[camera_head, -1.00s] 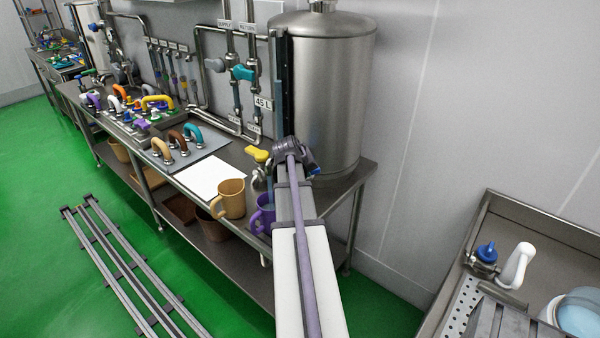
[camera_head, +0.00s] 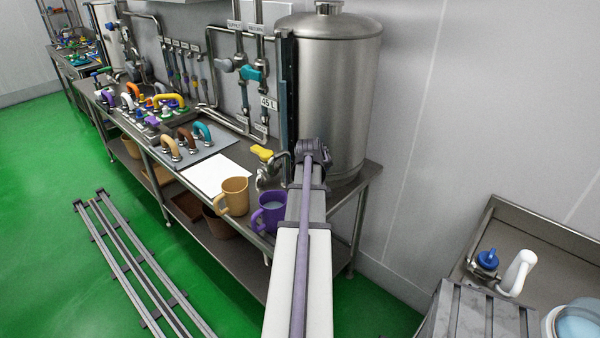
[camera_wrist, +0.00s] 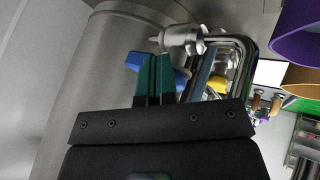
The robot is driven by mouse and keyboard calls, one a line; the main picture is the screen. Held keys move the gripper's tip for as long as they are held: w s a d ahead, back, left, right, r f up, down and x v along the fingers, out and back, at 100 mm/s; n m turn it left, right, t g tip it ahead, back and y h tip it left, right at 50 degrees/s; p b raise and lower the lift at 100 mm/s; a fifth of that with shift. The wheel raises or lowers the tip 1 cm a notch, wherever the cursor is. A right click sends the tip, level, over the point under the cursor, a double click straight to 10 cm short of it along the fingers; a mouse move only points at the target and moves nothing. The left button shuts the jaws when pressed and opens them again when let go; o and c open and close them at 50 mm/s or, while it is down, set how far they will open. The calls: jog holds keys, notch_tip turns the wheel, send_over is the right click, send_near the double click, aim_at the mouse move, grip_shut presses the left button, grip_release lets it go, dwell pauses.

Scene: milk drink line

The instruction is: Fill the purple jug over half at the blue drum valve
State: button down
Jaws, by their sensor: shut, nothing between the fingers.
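The purple jug (camera_head: 270,212) stands upright at the table's front edge, just left of my arm. A pale, liquid-looking surface shows inside it; its exact level is hard to tell. The jug's rim area also shows at the top right of the wrist view (camera_wrist: 300,34). The steel drum (camera_head: 335,95) stands behind. Its blue valve handle (camera_wrist: 140,70) shows in the wrist view behind my fingers, partly covered; my arm hides it in the head view. My gripper (camera_wrist: 154,62) is shut and empty, its green fingers close in front of the blue handle; contact cannot be told.
A tan mug (camera_head: 235,196) stands left of the jug. A white sheet (camera_head: 217,175) lies further left. Pipes run along the wall.

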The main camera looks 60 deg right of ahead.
jog(key=shift+s+d, duration=0.45)
jog(key=shift+s, duration=0.05)
dwell(0.3)
jog(key=s+p+v, duration=0.1)
jog(key=p+v, duration=0.7)
jog(key=v, duration=0.2)
jog(key=shift+s+d, duration=0.15)
jog(key=shift+s, duration=0.05)
jog(key=w+a+f+y+b, duration=0.15)
jog(key=w+a, duration=0.35)
jog(key=a, duration=0.5)
jog(key=w+a+f+y+b, duration=0.1)
jog(key=w+a+f+y, duration=0.25)
jog(key=a, duration=0.65)
jog(key=w+a+f+y+b, duration=0.1)
jog(key=w+a+f, duration=0.1)
jog(key=w+a, duration=0.55)
jog(key=w+a+n+b, duration=0.1)
jog(key=a+n, duration=0.1)
jog(key=a, duration=0.7)
jog(key=a+f+n+y, duration=0.1)
jog(key=a+n, duration=0.1)
jog(key=a, duration=0.8)
jog(key=w+a+f+n+g+b, duration=0.1)
jog(key=a+n, duration=0.2)
jog(key=a, duration=0.7)
jog(key=shift+w+f+b, duration=0.25)
jog(key=shift+w+b, duration=0.05)
jog(key=shift+w, duration=0.05)
